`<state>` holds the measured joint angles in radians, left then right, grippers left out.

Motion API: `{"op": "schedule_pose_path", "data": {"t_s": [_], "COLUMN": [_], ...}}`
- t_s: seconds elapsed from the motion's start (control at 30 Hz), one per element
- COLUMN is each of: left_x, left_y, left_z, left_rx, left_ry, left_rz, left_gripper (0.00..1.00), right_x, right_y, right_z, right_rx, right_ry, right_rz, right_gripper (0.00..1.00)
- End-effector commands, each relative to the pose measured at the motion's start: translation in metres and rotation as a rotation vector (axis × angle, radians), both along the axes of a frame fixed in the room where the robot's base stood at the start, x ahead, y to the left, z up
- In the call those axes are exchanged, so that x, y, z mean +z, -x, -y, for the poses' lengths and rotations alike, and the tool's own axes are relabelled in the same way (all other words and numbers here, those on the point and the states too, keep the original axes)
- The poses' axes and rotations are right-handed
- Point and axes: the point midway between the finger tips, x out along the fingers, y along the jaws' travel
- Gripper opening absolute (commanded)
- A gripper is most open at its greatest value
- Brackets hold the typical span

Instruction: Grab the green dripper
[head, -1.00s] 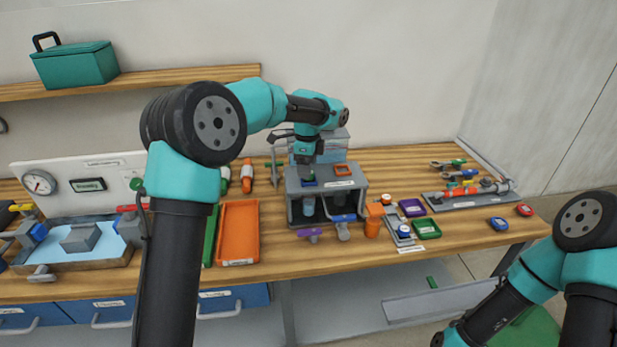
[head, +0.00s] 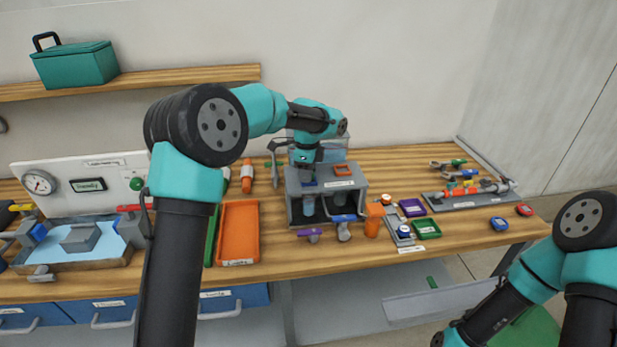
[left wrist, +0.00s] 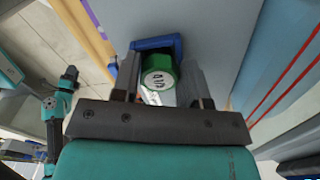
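The green dripper (left wrist: 160,72) is a short green cylinder with a pale lettered top, in the left wrist view. It sits within a blue bracket (left wrist: 155,44) on the grey stand (head: 342,184). My left gripper (left wrist: 162,66) has its two fingers on either side of the dripper. The fingers look apart, with at most a narrow gap beside it; contact is not clear. In the head view my left wrist is low over the stand's left part and hides the dripper. My right arm is at the lower right of the head view, its gripper out of sight.
An orange tray (head: 238,234) lies left of the stand. Right of it are an orange cup (head: 373,220), a purple tray (head: 411,207) and a green tray (head: 427,229). A grey tray with a pipe assembly (head: 470,193) is farther right. Bare wood shows along the back.

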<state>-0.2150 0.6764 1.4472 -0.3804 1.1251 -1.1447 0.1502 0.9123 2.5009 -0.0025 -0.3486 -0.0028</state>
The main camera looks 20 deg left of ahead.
Motion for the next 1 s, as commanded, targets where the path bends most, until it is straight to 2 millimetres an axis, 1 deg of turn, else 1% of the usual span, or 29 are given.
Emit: {"op": "schedule_pose_path", "data": {"t_s": [0.03, 0.2, 0.27, 0.5, 0.67, 1.0], "left_x": [0.000, 0.000, 0.000, 0.000, 0.005, 0.036], "left_y": [0.000, 0.000, 0.000, 0.000, 0.000, 0.000], "left_z": [0.000, 0.000, 0.000, 0.000, 0.000, 0.000], "left_rx": [0.000, 0.000, 0.000, 0.000, 0.000, 0.000], "left_ry": [0.000, 0.000, 0.000, 0.000, 0.000, 0.001], "left_rz": [0.000, 0.000, 0.000, 0.000, 0.001, 0.002], "left_gripper": [0.36, 0.19, 0.15, 0.14, 0.14, 0.14], "right_x": [0.000, 0.000, 0.000, 0.000, 0.000, 0.000], "right_y": [0.000, 0.000, 0.000, 0.000, 0.000, 0.000], "right_z": [0.000, 0.000, 0.000, 0.000, 0.000, 0.000], "right_rx": [0.000, 0.000, 0.000, 0.000, 0.000, 0.000], "right_ry": [0.000, 0.000, 0.000, 0.000, 0.000, 0.000], "right_rz": [0.000, 0.000, 0.000, 0.000, 0.000, 0.000], "right_gripper": [0.43, 0.43, 0.43, 0.43, 0.43, 0.43]}}
